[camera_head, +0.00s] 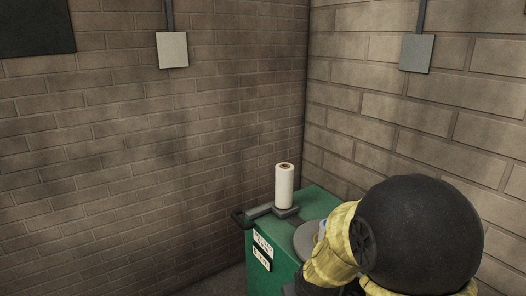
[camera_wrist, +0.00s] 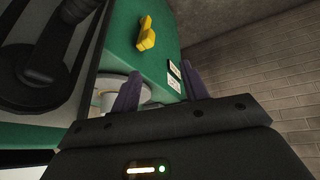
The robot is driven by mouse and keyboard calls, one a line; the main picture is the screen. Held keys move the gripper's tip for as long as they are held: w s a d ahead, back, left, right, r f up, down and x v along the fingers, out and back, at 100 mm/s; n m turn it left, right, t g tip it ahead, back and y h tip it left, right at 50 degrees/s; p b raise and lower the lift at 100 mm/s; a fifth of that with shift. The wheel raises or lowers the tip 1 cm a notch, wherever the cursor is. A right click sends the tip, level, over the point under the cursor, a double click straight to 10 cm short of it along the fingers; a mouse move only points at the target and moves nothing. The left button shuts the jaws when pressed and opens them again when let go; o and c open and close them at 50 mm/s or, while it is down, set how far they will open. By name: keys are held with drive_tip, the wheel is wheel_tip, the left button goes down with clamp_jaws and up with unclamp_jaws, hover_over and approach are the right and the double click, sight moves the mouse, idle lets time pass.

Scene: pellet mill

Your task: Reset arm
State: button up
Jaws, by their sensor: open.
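My gripper (camera_wrist: 160,70) shows in the wrist view with its two dark fingers spread apart and nothing between them. Beyond the fingers is the green cabinet (camera_wrist: 125,38), which stands in the room's corner in the head view (camera_head: 317,205). A yellow handle-like piece (camera_wrist: 147,35) is on the green surface ahead of the fingers. A pale round part (camera_wrist: 108,82) lies partly behind the left finger. My gripper is not visible in the head view.
A white roll (camera_head: 284,187) stands upright on a dark holder (camera_head: 286,212) on the cabinet. White labels (camera_head: 262,250) are on its front. Brick walls (camera_head: 170,130) close in behind and at the right. A large black ring-shaped part (camera_wrist: 38,60) is at the wrist view's left.

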drive_tip(key=s+d+r+m+g, duration=0.1)
drive_tip(key=s+d+m, duration=0.15)
drive_tip(key=s, duration=0.35)
drive_tip(key=s+d+r+m+g, duration=0.1)
drive_tip(key=s+d+g, duration=0.15)
drive_tip(key=s, duration=0.35)
wheel_tip(320, 180, down, 10)
drive_tip(key=b, duration=1)
wheel_tip(320, 180, up, 21)
drive_tip(key=p, duration=2)
drive_tip(key=shift+d+f+p, duration=0.15)
drive_tip(key=shift+d+p, duration=0.15)
drive_tip(key=shift+w+t, duration=0.1)
drive_tip(key=shift+t, duration=0.15)
